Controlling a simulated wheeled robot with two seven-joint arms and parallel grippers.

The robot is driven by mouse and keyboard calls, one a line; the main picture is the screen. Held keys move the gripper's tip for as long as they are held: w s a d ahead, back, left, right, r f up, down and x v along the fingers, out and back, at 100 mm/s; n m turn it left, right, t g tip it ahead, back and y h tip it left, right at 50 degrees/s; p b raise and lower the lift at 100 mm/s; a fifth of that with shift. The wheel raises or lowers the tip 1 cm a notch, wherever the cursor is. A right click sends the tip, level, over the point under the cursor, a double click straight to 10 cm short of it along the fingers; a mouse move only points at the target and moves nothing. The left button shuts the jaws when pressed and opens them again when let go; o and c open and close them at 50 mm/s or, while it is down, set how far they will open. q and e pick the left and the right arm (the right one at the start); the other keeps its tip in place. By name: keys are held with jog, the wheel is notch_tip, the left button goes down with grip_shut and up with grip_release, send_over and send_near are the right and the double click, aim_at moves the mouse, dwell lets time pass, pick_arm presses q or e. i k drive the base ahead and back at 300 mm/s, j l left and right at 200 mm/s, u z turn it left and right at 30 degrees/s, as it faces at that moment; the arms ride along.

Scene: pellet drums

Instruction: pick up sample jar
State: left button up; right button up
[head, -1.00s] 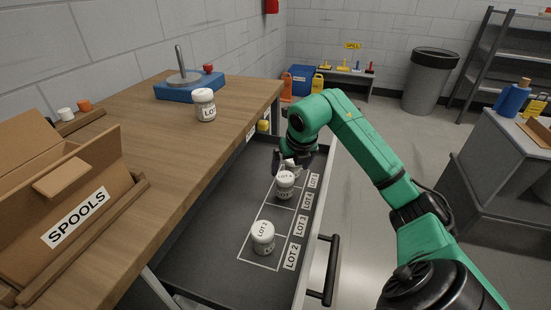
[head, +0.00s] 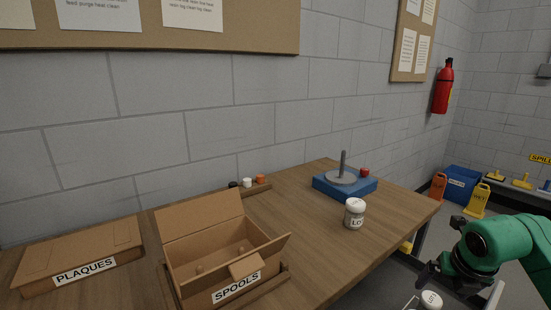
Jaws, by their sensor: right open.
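A white sample jar (head: 354,214) with a label, only partly readable as "LO", stands upright on the wooden workbench, near its right end. A second white jar (head: 431,300) shows mostly its lid at the bottom edge, lower down in the open drawer. My right gripper (head: 428,277) is dark and small at the lower right, just above and beside that second jar in the picture. It is open; I cannot tell whether it touches that jar. It is apart from the bench jar. My left gripper is not in view.
A blue-based stand (head: 345,184) with a grey post is behind the bench jar. An open SPOOLS box (head: 215,262) and a closed PLAQUES box (head: 78,254) occupy the bench's left part. Small caps sit on a wooden strip (head: 257,190). Bench surface between box and jar is clear.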

aim_at(354, 212)
jog(key=k+l, duration=0.8)
